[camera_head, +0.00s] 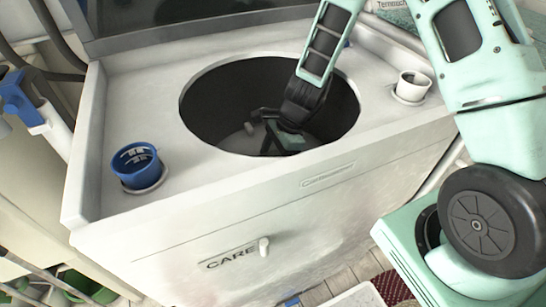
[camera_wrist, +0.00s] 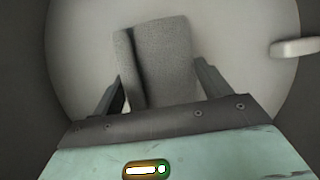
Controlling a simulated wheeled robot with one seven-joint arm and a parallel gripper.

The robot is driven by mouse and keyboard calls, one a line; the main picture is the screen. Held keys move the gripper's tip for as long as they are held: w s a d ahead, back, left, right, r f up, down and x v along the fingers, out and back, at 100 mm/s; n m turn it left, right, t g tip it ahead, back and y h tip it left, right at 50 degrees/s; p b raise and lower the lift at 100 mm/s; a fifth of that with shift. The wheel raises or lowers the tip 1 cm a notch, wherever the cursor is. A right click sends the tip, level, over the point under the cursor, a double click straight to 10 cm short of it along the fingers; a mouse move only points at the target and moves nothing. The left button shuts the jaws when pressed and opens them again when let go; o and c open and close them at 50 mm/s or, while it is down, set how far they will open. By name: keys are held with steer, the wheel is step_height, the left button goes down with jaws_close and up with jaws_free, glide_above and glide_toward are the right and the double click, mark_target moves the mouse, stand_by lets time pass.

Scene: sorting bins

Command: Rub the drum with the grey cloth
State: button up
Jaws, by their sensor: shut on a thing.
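The drum (camera_head: 222,98) is the dark round well in the top of a white machine. Its pale floor (camera_wrist: 78,45) and dark wall fill the wrist view. My gripper (camera_head: 266,143) reaches down inside the drum. In the wrist view, the grey cloth (camera_wrist: 168,55) lies between the two dark fingers, and my gripper is shut on it. The cloth looks like a folded rectangle with a dark crease on its left side. It is over the drum floor, but I cannot tell whether it touches. In the head view I cannot make out the cloth clearly.
A pale fin or knob (camera_wrist: 294,47) juts in at the right of the drum. A blue cup-like cap (camera_head: 135,163) and a white one (camera_head: 413,86) stand on the machine's top (camera_head: 130,100). The drum's rim surrounds my arm.

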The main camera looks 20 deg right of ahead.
steer(key=shift+f, duration=0.4)
steer(key=shift+w+r+p, duration=0.25)
steer(key=shift+w+p, duration=0.3)
steer(key=shift+w, duration=0.2)
steer(key=shift+w+f, duration=0.1)
steer(key=shift+w, duration=0.25)
steer(key=shift+s+f+b, duration=0.25)
steer(key=shift+s+b, duration=0.35)
steer(key=shift+s, duration=0.95)
steer(key=shift+s, duration=0.15)
